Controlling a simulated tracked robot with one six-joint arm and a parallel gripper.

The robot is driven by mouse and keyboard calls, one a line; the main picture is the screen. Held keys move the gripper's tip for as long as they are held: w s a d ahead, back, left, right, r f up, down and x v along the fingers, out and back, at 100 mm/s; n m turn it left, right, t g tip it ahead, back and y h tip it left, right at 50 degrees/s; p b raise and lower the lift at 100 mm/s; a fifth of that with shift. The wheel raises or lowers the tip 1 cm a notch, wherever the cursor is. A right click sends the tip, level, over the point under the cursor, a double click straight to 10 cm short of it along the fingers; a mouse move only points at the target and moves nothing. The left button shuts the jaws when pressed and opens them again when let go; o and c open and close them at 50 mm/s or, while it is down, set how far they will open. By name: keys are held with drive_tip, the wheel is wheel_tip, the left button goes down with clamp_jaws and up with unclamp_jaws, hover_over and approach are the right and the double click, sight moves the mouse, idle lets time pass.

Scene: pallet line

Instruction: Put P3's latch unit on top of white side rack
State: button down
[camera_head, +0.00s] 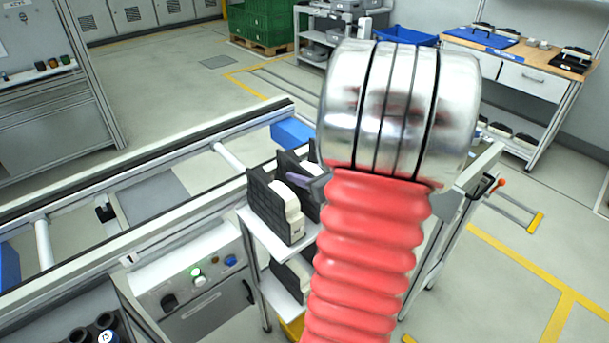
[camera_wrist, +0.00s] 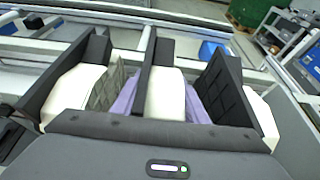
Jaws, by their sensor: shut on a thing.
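The white side rack (camera_head: 262,231) stands in the middle of the head view, beside the line, partly behind my arm. A latch unit with a dark plate and white body (camera_head: 284,208) stands upright on its top. In the wrist view three such units stand in a row: one at left (camera_wrist: 75,92), one in the middle (camera_wrist: 165,95), one at right (camera_wrist: 262,120). My gripper (camera_wrist: 160,98) has purple fingers on both sides of the middle unit and is shut on it. One purple finger shows in the head view (camera_head: 298,180). I cannot tell whether the held unit touches the rack top.
A lower rack shelf holds another unit (camera_head: 292,275). The line's rails (camera_head: 130,165) run along the left, with a control box (camera_head: 195,272) in front. A workbench (camera_head: 525,60) stands at the back right. Floor at right is mostly open.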

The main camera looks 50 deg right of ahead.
drive_tip(key=shift+f, duration=0.35)
drive_tip(key=c, duration=1.1)
unclamp_jaws()
drive_tip(key=shift+f, duration=0.1)
drive_tip(key=v, duration=1.2)
drive_tip(key=shift+s, duration=0.1)
